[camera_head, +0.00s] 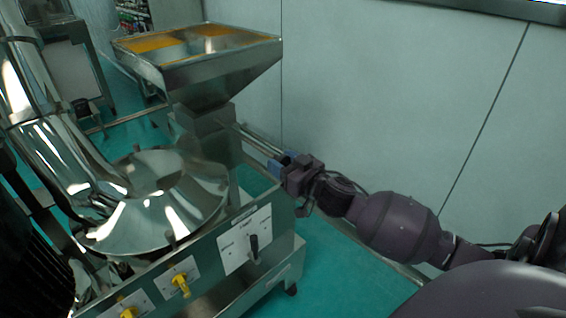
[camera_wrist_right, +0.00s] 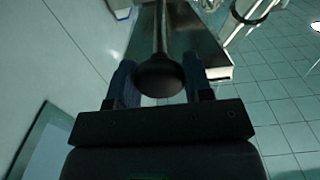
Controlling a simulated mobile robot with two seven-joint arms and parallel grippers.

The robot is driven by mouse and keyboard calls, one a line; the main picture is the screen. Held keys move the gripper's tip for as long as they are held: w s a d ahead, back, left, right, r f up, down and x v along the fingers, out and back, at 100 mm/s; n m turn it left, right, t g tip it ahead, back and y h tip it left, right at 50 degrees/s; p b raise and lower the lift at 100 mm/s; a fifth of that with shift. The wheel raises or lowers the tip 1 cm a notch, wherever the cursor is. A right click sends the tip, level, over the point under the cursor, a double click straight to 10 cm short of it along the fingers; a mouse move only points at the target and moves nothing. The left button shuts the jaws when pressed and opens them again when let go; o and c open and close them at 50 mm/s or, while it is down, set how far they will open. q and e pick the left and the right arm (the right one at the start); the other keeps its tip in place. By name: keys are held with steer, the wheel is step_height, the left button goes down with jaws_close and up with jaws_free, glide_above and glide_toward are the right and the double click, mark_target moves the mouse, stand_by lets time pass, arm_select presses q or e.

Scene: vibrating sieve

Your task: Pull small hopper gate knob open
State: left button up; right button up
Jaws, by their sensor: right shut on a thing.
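The small steel hopper (camera_head: 205,65) stands at the upper middle of the head view, with yellow-orange material showing inside its top. Its gate rods (camera_head: 256,140) run out from the hopper's neck toward the right. My right gripper (camera_head: 283,163) is at the outer end of these rods. In the right wrist view, a dark round knob (camera_wrist_right: 160,75) on a metal rod (camera_wrist_right: 161,28) sits between the blue fingers of my right gripper (camera_wrist_right: 160,90), which is shut on it. In the head view the knob is hidden by the fingers. My left gripper is not in view.
The round steel sieve bowl (camera_head: 160,200) stands left of my right gripper. A control panel (camera_head: 245,240) with a black switch and yellow knobs is below. A pale wall (camera_head: 370,90) is behind my right arm. Green floor (camera_head: 340,275) lies clear below.

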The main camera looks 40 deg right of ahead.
steer(key=shift+s, duration=0.15)
steer(key=shift+c, duration=0.2)
steer(key=s, duration=0.1)
steer(key=s+p, duration=0.2)
steer(key=shift+s+d+r, duration=0.1)
steer(key=shift+s+r, duration=0.15)
steer(key=shift+r, duration=0.05)
steer(key=shift+s+d+p, duration=0.1)
steer(key=shift+s+p, duration=0.7)
steer(key=shift+s, duration=0.4)
steer(key=shift+s+f, duration=0.3)
steer(key=shift+s, duration=0.4)
steer(key=o, duration=1)
steer(key=shift+c, duration=0.2)
steer(key=o, duration=0.3)
